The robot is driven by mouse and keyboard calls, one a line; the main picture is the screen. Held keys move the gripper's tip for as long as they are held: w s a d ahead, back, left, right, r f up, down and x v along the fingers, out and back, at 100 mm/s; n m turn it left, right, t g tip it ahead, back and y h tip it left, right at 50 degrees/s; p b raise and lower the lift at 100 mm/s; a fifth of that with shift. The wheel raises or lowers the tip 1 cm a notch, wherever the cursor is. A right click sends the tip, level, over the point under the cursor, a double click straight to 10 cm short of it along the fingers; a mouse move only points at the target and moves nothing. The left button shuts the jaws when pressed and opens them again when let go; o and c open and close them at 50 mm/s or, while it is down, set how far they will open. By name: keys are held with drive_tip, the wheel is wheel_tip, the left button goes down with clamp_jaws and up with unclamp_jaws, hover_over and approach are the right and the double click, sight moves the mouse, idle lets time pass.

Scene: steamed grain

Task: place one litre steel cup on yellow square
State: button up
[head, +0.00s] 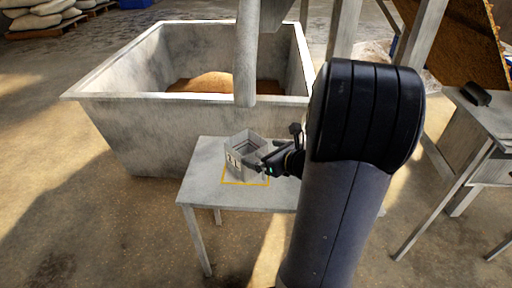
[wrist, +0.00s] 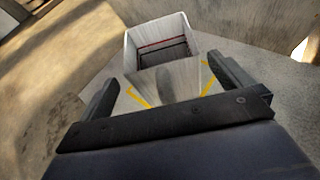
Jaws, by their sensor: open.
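The steel cup (head: 238,161) is a grey, angular, open-topped vessel standing upright on the small table. It also shows in the wrist view (wrist: 165,75), with a dark interior and a thin red line inside. The yellow square (head: 246,185) is an outline on the tabletop. The cup stands over it and hides part of it; yellow lines show on both sides of the cup in the wrist view (wrist: 207,88). My gripper (head: 257,170) is at the cup's near right side. Its fingers are spread, one on each side of the cup's near part. I cannot tell whether they touch it.
The small grey table (head: 205,175) has free room left of the cup. A large metal bin (head: 140,115) with brown grain stands behind it, under a grey vertical pipe (head: 245,60). Another metal table (head: 485,115) stands at the right. My arm hides the table's right part.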

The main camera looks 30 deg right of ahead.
drive_tip(key=p+v, duration=0.1)
drive_tip(key=v, duration=0.6)
drive_tip(key=shift+p, duration=0.3)
drive_tip(key=shift+c, duration=0.3)
